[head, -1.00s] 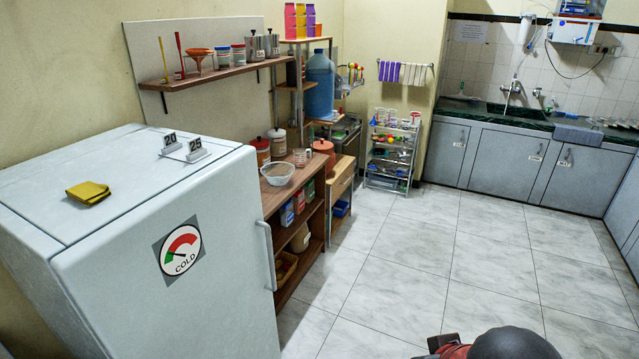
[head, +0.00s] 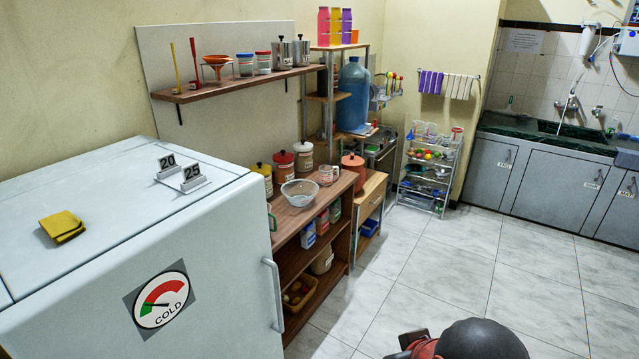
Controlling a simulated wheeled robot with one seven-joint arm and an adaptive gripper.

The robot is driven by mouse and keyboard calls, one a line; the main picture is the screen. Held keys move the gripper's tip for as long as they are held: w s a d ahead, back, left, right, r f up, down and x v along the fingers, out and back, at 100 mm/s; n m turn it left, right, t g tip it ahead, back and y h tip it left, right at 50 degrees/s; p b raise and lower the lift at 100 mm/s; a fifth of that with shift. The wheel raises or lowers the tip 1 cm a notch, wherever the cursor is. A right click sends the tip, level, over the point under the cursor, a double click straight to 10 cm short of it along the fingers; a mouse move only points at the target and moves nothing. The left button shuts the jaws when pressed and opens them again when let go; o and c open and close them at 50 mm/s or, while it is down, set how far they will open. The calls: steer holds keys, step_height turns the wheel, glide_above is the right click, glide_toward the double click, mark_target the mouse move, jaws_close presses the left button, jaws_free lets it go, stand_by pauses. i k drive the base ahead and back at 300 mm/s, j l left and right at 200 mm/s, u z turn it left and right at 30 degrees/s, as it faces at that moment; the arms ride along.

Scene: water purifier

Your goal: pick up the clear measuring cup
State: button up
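A clear measuring cup (head: 327,175) with reddish marks stands on the top of the brown wooden shelf unit (head: 305,212), near its far end. It is to the right of the clear bowl (head: 299,192) and in front of the lidded canisters. My gripper cannot be made out in the head view. A dark rounded part of my own arm shows at the bottom edge, well apart from the cup.
A white fridge (head: 215,262) stands at the near left, before the shelf unit. Canisters (head: 283,167) line the back of the unit, and a terracotta pot (head: 353,170) stands to the right of the cup. The tiled floor (head: 440,275) is clear.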

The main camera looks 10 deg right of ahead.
mark_target(329, 175)
steer(key=i+l, duration=0.2)
steer(key=i, duration=0.35)
steer(key=i+l, duration=0.2)
steer(key=i, duration=0.4)
steer(key=i+l, duration=0.2)
steer(key=i, duration=0.35)
steer(key=i+l, duration=0.2)
steer(key=i, duration=0.35)
steer(key=i+l, duration=0.2)
steer(key=i, duration=0.4)
steer(key=i+l, duration=0.15)
steer(key=i, duration=0.4)
